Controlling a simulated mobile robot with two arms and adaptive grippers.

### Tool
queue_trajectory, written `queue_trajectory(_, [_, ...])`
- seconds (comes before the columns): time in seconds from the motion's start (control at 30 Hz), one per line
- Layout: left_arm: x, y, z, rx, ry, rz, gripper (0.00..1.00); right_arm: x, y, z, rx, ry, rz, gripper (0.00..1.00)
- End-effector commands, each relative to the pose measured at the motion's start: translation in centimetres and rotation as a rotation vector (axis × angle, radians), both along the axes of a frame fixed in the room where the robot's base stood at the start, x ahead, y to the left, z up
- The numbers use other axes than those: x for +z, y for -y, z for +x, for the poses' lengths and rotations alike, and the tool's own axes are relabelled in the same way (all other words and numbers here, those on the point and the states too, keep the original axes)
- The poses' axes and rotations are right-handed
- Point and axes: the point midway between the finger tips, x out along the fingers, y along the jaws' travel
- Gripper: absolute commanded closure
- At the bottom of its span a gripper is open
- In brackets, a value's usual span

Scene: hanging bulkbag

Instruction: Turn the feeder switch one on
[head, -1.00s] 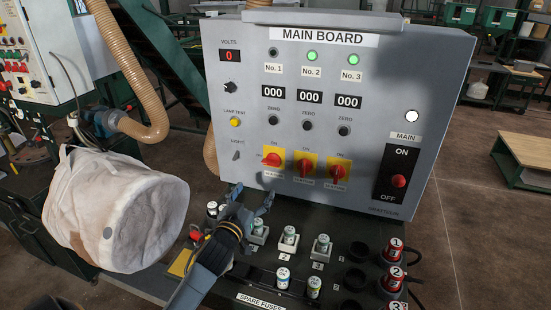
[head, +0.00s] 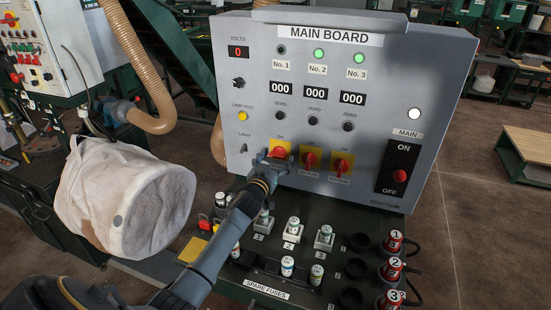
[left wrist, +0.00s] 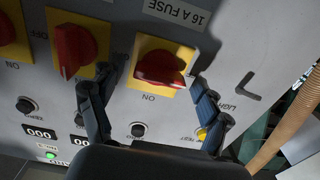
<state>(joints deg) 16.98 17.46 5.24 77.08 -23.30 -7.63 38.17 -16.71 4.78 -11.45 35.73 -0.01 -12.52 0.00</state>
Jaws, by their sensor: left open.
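Feeder switch one is the red knob (head: 279,152) on a yellow plate at the left of the row on the grey main board (head: 225,60). In the left wrist view the knob (left wrist: 160,67) lies roughly crosswise, unlike the more upright neighbour knob (left wrist: 72,50). My left gripper (head: 268,160) is at the knob, partly covering its plate. In the left wrist view the open fingers (left wrist: 152,85) stand on either side of the knob; contact cannot be told. Lamp No. 1 (head: 281,49) is dark. My right gripper is not in view.
Two more red switches (head: 310,159) (head: 342,167) sit close to the right. Fuse holders (head: 292,229) and spare fuses (head: 287,266) stand on the ledge below. A white bulk bag (head: 120,205) hangs at the left. A light lever (left wrist: 247,85) is close to one finger.

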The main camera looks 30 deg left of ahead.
Motion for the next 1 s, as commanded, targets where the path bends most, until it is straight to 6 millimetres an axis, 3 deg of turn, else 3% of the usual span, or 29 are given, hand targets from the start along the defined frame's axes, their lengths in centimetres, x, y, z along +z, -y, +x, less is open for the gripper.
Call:
queue_trajectory(0.23, [0.0,0.0,0.1,0.0,-0.001,0.0,0.23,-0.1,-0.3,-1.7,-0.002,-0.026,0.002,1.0])
queue_trajectory(0.5, [0.0,0.0,0.0,0.0,-0.001,0.0,0.76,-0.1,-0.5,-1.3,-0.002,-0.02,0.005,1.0])
queue_trajectory(1.0, [-0.1,0.0,0.0,-0.001,-0.027,0.111,0.77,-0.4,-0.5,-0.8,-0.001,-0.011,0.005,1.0])
